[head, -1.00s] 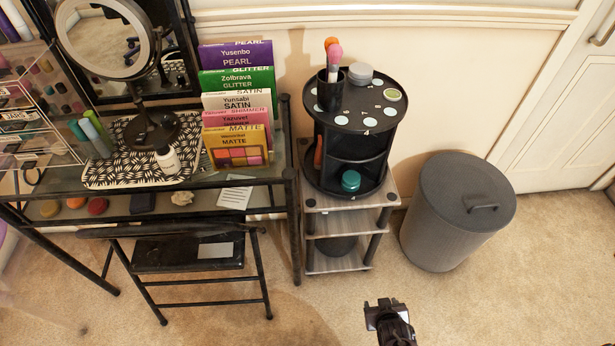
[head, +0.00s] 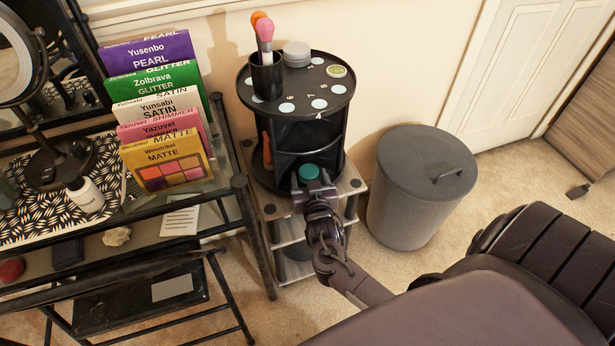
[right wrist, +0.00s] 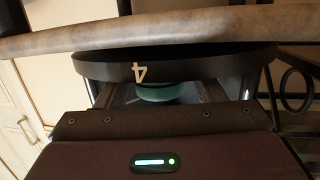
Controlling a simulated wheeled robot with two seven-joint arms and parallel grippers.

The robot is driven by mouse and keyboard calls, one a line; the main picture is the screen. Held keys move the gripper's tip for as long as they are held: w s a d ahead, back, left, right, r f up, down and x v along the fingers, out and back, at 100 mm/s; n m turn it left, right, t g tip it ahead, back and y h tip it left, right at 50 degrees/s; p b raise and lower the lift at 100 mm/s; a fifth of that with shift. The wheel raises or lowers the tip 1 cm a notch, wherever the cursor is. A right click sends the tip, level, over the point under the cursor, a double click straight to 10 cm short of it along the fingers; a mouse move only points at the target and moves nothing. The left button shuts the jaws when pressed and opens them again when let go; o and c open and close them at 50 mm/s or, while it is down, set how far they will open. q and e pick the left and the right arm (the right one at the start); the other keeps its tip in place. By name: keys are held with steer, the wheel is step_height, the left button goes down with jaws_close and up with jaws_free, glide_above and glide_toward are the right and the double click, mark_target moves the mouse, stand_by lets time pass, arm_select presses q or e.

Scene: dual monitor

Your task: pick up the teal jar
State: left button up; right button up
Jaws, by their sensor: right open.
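The teal jar (head: 309,172) sits on the lower tier of the black round organizer (head: 290,92), at its front edge. My right gripper (head: 314,190) is directly in front of the jar and hides its lower part in the head view. In the right wrist view the teal jar (right wrist: 160,92) shows between the two fingers of my right gripper (right wrist: 160,98), partly covered by a black rim marked 4. The fingers are spread, with the jar between or just beyond them; contact cannot be told. My left gripper is not in view.
The organizer's upper tier carries a brush cup (head: 266,76) and a grey round container (head: 296,54). A grey lidded bin (head: 420,190) stands to the right. A glass desk with palette boxes (head: 160,110) stands to the left.

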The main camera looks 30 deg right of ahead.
steer(key=shift+x, duration=0.85)
steer(key=shift+c, duration=0.4)
steer(key=c, duration=0.7)
